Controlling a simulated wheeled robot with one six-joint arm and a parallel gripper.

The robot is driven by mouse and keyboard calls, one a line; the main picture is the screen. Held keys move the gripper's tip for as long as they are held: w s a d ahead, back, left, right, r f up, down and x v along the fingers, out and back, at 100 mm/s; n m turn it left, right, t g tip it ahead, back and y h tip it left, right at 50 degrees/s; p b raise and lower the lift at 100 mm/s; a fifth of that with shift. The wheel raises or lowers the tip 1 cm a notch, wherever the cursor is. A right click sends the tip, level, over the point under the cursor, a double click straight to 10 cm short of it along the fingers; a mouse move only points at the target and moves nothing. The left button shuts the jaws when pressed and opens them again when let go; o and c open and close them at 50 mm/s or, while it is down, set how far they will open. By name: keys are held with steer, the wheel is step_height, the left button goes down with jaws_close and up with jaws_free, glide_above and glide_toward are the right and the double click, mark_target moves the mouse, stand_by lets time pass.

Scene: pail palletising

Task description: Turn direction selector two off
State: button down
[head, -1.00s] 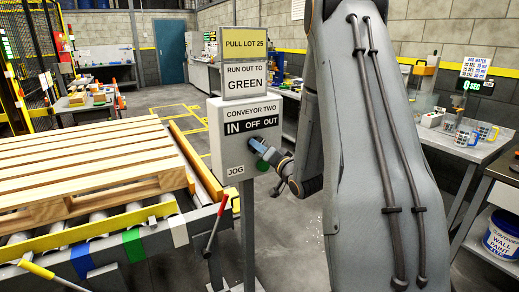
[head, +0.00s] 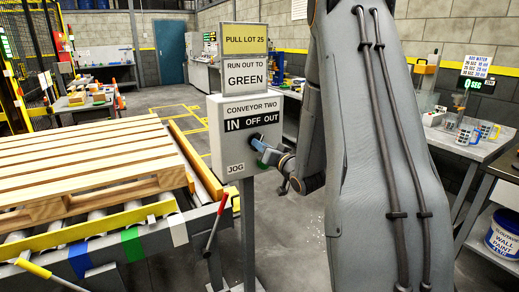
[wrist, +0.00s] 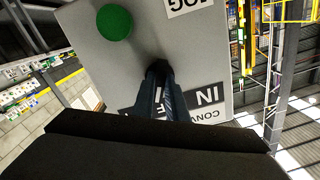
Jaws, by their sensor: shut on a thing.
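The conveyor two control box (head: 222,150) is light grey and stands on a post at the middle, with an IN OFF OUT label (head: 252,121) on its face. My gripper (head: 260,143) is at the right part of that face, below the label, shut on the direction selector. The selector is mostly hidden by the fingers, so which way it points cannot be told. In the wrist view my gripper (wrist: 158,72) reaches the box face, seen upside down. A round green button (wrist: 114,22) is beside the fingers, clear of them.
A JOG label (head: 236,168) marks the box's lower left. A wooden pallet (head: 85,165) lies on the roller conveyor at left. A red-handled lever (head: 215,225) stands in front of the post. My arm covers much of the right centre. A bench (head: 465,145) stands at right.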

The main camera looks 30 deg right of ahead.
steer(key=n+b, duration=0.2)
steer(key=n, duration=0.2)
steer(key=shift+n, duration=0.4)
stand_by(0.4)
steer(key=c, duration=1.8)
jaws_free()
steer(key=shift+o, duration=0.2)
steer(key=s+b, duration=0.1)
steer(key=s, duration=0.6)
steer(key=shift+s+d+b, duration=0.2)
steer(key=shift+s+b, duration=0.15)
steer(key=shift+s, duration=0.05)
